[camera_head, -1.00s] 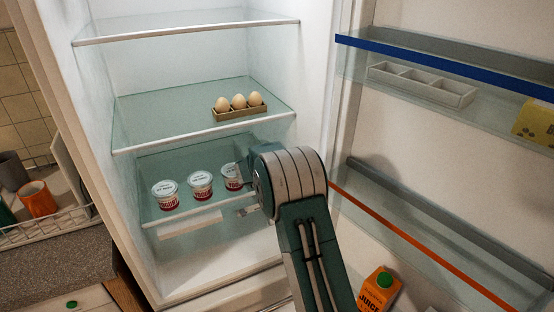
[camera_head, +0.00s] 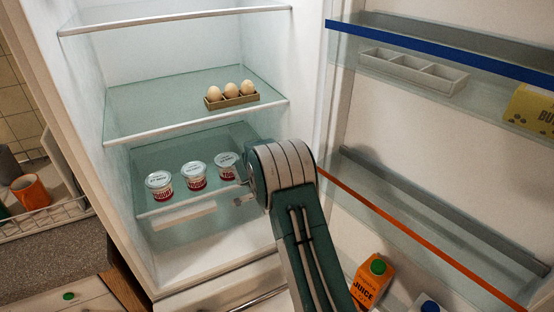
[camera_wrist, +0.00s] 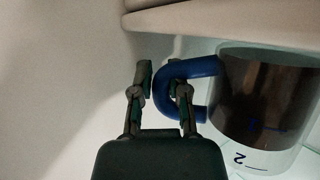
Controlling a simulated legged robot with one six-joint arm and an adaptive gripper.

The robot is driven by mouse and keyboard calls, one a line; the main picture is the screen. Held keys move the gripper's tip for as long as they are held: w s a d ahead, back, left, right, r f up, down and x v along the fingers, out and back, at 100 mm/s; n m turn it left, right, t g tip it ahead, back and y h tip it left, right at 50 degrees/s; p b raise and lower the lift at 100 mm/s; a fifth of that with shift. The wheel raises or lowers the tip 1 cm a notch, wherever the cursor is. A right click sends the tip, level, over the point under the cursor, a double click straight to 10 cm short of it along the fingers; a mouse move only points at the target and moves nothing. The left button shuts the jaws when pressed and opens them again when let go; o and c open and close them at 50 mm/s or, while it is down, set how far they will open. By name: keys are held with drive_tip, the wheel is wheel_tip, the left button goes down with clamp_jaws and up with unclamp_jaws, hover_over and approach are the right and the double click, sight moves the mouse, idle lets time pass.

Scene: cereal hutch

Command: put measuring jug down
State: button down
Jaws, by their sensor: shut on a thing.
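In the wrist view my gripper (camera_wrist: 163,84) is shut on the blue handle (camera_wrist: 166,88) of the measuring jug (camera_wrist: 262,110), one finger on each side of the handle's bar. The jug is a clear cylinder with dark brown contents and blue marks near its base. It fills the right side and is partly cut off by the frame. In the head view my arm is in front of the fridge's right side by the lower glass shelf. The jug is not visible there, and most of my gripper is hidden behind my wrist.
The lower shelf (camera_head: 150,211) holds three yogurt pots (camera_head: 193,176). An egg tray (camera_head: 233,100) with three eggs is on the shelf above. The open door at right has a blue-edged rack (camera_head: 440,50), an orange-edged rack (camera_head: 420,237) and a juice carton (camera_head: 367,284).

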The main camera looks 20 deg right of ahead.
drive_tip(key=c, duration=0.9)
unclamp_jaws()
drive_tip(key=shift+a, duration=0.15)
